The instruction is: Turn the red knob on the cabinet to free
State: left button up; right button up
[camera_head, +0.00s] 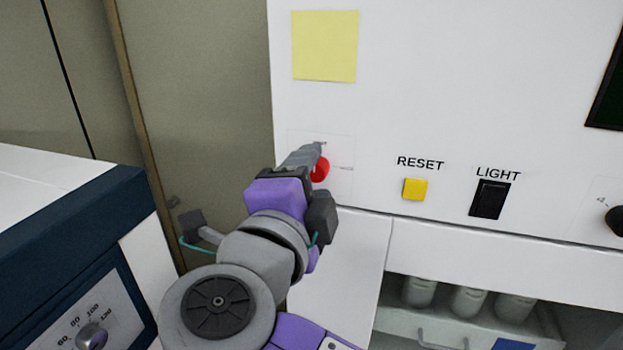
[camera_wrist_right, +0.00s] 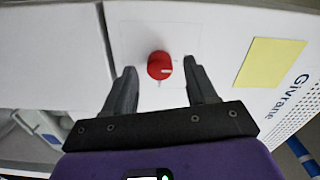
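The red knob (camera_head: 320,168) is on the white cabinet front (camera_head: 450,90), partly hidden behind my right gripper (camera_head: 308,157) in the head view. My right gripper (camera_wrist_right: 158,74) is open, one finger on each side of the knob, with a visible gap on both sides. I cannot tell how far the fingertips are from the panel. My left gripper is not in view.
Right of the knob are a yellow RESET button (camera_head: 415,189), a black LIGHT switch (camera_head: 489,199) and a black knob (camera_head: 616,220). A yellow note (camera_head: 325,46) is above. Bottles (camera_head: 467,300) stand in an opening below. A white and blue machine (camera_head: 65,240) stands at left.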

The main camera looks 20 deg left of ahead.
jog(key=s+b, duration=0.1)
jog(key=s, duration=0.6)
jog(key=shift+s, duration=0.25)
jog(key=shift+a, duration=0.1)
